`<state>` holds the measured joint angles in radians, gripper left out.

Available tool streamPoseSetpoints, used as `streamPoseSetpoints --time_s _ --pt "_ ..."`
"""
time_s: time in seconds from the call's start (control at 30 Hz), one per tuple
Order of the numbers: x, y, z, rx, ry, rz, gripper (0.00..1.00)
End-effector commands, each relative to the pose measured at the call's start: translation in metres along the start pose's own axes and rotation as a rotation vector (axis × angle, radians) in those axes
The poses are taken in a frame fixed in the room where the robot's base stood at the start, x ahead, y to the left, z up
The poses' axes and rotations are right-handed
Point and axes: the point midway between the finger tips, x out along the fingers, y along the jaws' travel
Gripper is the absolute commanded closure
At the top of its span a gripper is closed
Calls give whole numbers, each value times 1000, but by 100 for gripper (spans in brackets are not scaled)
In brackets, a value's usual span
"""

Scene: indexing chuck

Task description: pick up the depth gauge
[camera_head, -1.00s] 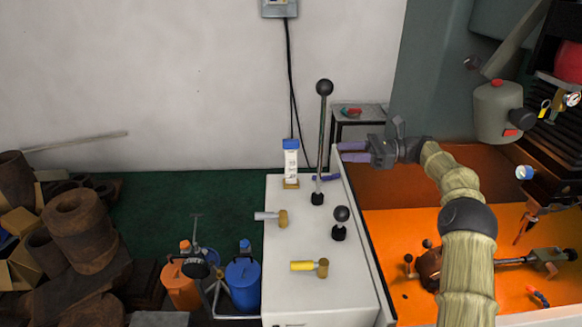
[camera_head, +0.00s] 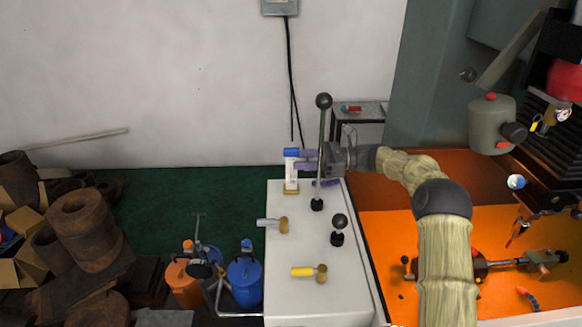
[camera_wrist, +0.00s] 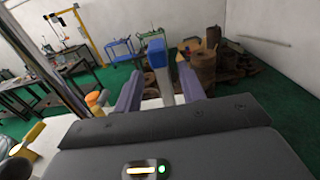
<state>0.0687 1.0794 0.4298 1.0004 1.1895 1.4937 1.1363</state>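The upright white piece with a blue top and a brass-coloured base, which I take as the depth gauge (camera_head: 291,171), stands at the back left of the white cabinet top. Its blue top and white body also show in the wrist view (camera_wrist: 157,52). My gripper (camera_head: 303,158) reaches in level from the right at the gauge's upper part. In the wrist view its two purple fingers (camera_wrist: 161,80) stand on either side of the gauge, with gaps visible. The gripper is open. Contact with the gauge cannot be seen. The gauge's lower part is partly hidden in the wrist view.
A tall ball-topped lever (camera_head: 321,150) stands close in front of my gripper in the head view. A shorter knob (camera_head: 338,230), a grey-handled tool (camera_head: 273,224) and a yellow-handled tool (camera_head: 309,271) are on the cabinet (camera_head: 289,303). The orange machine bed (camera_head: 384,225) lies right.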

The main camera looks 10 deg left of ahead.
Motion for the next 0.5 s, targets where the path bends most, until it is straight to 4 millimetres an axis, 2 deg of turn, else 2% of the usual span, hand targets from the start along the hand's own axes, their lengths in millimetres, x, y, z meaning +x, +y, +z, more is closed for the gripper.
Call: streamPoseSetpoints --time_s 0.27,0.5 --pt "0 0 0 0 0 0 60" --pt "19 -2 3 3 -1 1 60"
